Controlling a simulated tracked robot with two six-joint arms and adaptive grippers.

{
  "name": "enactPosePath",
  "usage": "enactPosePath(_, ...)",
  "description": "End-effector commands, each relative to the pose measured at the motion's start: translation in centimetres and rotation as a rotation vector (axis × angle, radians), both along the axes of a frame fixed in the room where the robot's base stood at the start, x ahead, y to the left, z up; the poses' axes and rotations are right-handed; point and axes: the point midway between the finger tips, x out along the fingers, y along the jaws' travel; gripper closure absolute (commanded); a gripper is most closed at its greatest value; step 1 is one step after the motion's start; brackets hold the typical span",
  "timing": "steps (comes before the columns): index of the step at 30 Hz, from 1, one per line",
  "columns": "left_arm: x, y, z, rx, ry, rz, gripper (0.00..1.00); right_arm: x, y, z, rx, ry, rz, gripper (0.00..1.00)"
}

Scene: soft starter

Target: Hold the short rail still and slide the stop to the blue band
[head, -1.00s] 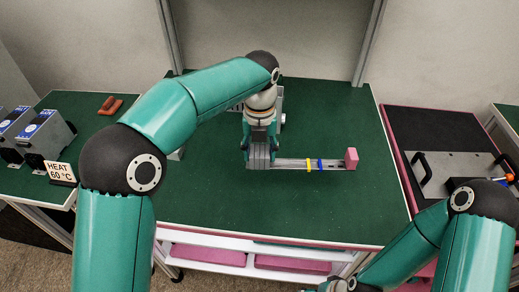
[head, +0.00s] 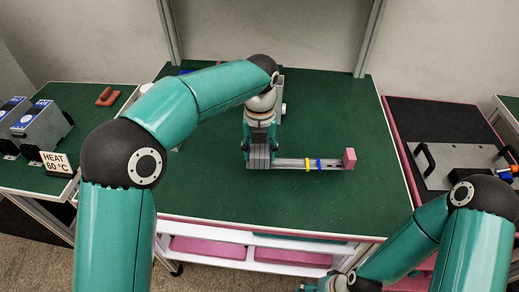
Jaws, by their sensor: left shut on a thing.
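The short rail (head: 290,163) is a thin grey bar lying left to right on the green bench. It carries a yellow band (head: 307,164) and, just right of it, a blue band (head: 319,165). A pink block (head: 349,158), which looks like the stop, sits at the rail's right end, right of the blue band. My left gripper (head: 258,160) points down and is shut on the rail's left end, hiding that end. My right gripper (head: 312,288) is only partly in view at the bottom edge, well away from the rail; its jaws cannot be made out.
The green bench (head: 220,205) is clear in front of the rail. Pale objects stand partly hidden behind my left arm. A left side table holds grey-blue devices (head: 42,125) and a HEAT 60 °C sign (head: 56,162). A dark right side table has a grey plate with handles (head: 460,165).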

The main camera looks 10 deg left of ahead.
Motion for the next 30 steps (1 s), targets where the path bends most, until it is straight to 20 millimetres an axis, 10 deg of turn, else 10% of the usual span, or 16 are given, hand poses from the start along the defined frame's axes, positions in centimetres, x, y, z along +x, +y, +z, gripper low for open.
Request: enactPosePath(30, 0.0, 0.0, -4.2, -0.001, -0.001, 0.001, 0.93, 0.0, 0.0, -2.3, 0.000, 0.000, 0.000, 0.23)
